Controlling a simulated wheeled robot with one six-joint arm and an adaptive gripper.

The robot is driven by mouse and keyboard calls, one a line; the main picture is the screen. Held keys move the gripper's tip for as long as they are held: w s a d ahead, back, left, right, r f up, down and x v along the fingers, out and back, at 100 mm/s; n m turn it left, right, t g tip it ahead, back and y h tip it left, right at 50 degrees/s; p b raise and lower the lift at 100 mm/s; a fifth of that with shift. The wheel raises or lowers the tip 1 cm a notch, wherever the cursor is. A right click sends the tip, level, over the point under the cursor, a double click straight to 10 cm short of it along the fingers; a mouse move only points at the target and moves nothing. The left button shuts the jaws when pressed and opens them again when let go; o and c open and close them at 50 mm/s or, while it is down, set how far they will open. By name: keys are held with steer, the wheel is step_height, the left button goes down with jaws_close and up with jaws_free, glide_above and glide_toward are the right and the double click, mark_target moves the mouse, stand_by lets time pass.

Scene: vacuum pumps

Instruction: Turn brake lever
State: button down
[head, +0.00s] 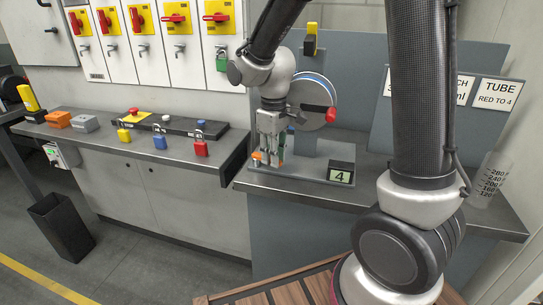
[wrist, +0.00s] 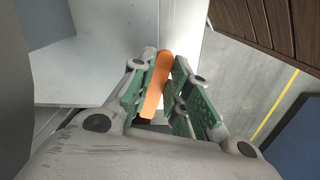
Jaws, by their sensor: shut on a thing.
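The brake lever is an orange bar (wrist: 157,85) in the wrist view, lying slantwise between the two green-padded fingers of my gripper (wrist: 164,66). My gripper is shut on it. In the head view my gripper (head: 270,157) points down at the left end of the grey pump base (head: 300,185). An orange tip (head: 257,156) shows beside the fingers there; the rest of the lever is hidden by them. Behind my gripper stands a grey wheel (head: 308,98) with a red handle (head: 331,114) on its right side.
A black block marked 4 (head: 341,177) stands right of my gripper on the base. The left bench holds red (head: 201,148) and blue (head: 160,141) padlocks. A clear measuring beaker (head: 489,180) stands at the bench's right end. My arm covers part of the right bench.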

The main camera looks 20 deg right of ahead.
steer(key=shift+w+d+n, duration=0.1)
steer(key=shift+d+n, duration=0.05)
steer(key=shift+n, duration=0.25)
steer(key=c, duration=1.4)
jaws_free()
steer(key=shift+o, duration=0.2)
steer(key=shift+r, duration=0.1)
step_height(320, 180, up, 12)
